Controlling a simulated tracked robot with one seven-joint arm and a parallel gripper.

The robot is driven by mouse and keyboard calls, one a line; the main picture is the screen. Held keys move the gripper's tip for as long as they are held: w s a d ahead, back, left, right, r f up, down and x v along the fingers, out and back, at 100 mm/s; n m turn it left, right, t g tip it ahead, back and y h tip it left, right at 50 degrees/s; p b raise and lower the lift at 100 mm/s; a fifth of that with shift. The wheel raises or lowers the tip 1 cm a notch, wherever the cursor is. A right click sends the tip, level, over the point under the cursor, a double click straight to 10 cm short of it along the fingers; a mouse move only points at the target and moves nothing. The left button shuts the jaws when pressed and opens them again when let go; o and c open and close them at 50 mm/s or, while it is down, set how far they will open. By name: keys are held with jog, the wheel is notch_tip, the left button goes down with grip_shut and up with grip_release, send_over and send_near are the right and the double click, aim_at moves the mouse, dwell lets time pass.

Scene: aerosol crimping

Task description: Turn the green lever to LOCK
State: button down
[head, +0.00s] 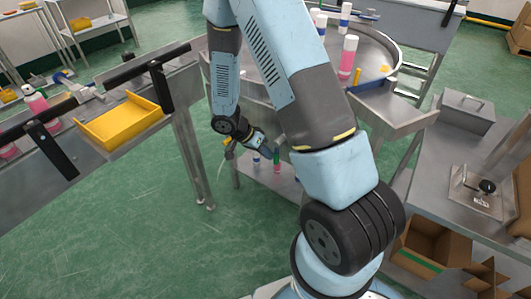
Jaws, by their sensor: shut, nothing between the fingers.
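I cannot make out a green lever or a LOCK mark in the head view. A small green-topped item (277,158) with a reddish lower part shows by the lower shelf under the round table; it is too small to identify. My gripper (268,149) hangs at the end of my folded arm, in front of the round table's frame and close to that green-topped item in the picture. It looks shut and empty, though its fingertips are small and dark. My own arm hides much of the middle of the view.
A round metal table (395,58) with pink and white cans (348,58) stands behind. A bench with a yellow tray (120,122) and black handles is at left. A bench with a metal fixture (480,190) and cardboard boxes (430,245) is at right. Green floor (130,240) is clear at lower left.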

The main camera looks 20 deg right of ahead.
aim_at(278, 161)
jog(key=shift+s+d+f+g+h, duration=0.2)
jog(key=shift+g+h, duration=0.1)
jog(key=shift+g, duration=0.1)
jog(key=s+g+h, duration=0.1)
jog(key=s+d+n+g+h, duration=0.1)
jog(key=g+h, duration=0.1)
jog(key=s+d+n+g+h, duration=0.1)
jog(key=g+h, duration=0.1)
jog(key=shift+s+d+f, duration=0.2)
jog(key=shift+s+f, duration=0.1)
jog(key=s+r+n+g+h, duration=0.1)
jog(key=h, duration=0.1)
jog(key=s+d+r+n+g+h, duration=0.1)
jog(key=h, duration=0.1)
jog(key=s+d+r+n+g+h, duration=0.1)
jog(key=h, duration=0.1)
jog(key=shift+d+n+h, duration=0.2)
jog(key=shift+n+h, duration=0.1)
jog(key=shift+h, duration=0.1)
dwell(0.4)
jog(key=shift+s+r, duration=0.1)
dwell(0.4)
